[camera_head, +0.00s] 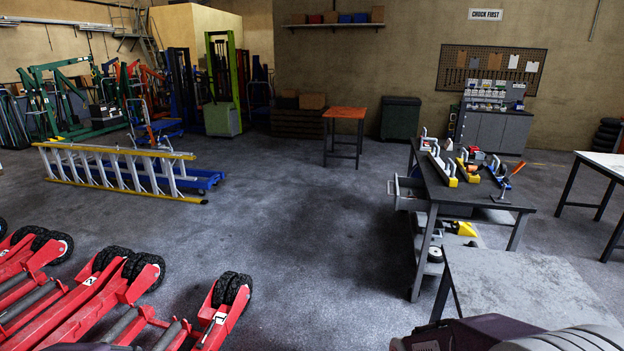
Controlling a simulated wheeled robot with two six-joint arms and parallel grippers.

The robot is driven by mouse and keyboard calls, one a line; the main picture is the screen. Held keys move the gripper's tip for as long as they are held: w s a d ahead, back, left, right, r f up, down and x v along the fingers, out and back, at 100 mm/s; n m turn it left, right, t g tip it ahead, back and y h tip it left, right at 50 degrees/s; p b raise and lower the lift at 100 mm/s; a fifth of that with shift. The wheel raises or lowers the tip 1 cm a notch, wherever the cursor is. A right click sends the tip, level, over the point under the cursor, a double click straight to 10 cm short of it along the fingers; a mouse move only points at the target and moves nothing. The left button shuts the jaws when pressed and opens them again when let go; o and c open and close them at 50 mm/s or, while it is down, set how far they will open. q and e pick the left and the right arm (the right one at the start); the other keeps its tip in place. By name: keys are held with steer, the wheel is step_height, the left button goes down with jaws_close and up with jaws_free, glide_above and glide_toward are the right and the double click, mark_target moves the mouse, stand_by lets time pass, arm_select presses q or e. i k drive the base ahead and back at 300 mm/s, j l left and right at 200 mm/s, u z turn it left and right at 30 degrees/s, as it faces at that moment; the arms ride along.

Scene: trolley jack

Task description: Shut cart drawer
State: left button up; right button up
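A long dark bench-like cart (464,190) stands right of centre. A grey drawer (405,196) sticks out from its left side below the top, so it stands open. Its inside is hard to make out at this distance. Dark parts of my own arms show along the bottom edge, at the right and faintly at the left. Neither gripper's fingers can be seen, and nothing of mine touches the drawer.
Red trolley jacks (90,295) with black wheels fill the lower left. A grey table (530,285) stands at the lower right, in front of the cart. A yellow-and-white ladder (115,172) lies at left. The middle floor (310,240) is clear up to the drawer side.

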mark_target(402, 185)
steer(key=i+j+z, duration=0.15)
steer(key=i+z, duration=0.2)
steer(key=i, duration=0.25)
steer(key=i+j+z, duration=0.4)
steer(key=i, duration=0.25)
steer(key=i+j+z, duration=0.35)
steer(key=i, duration=0.2)
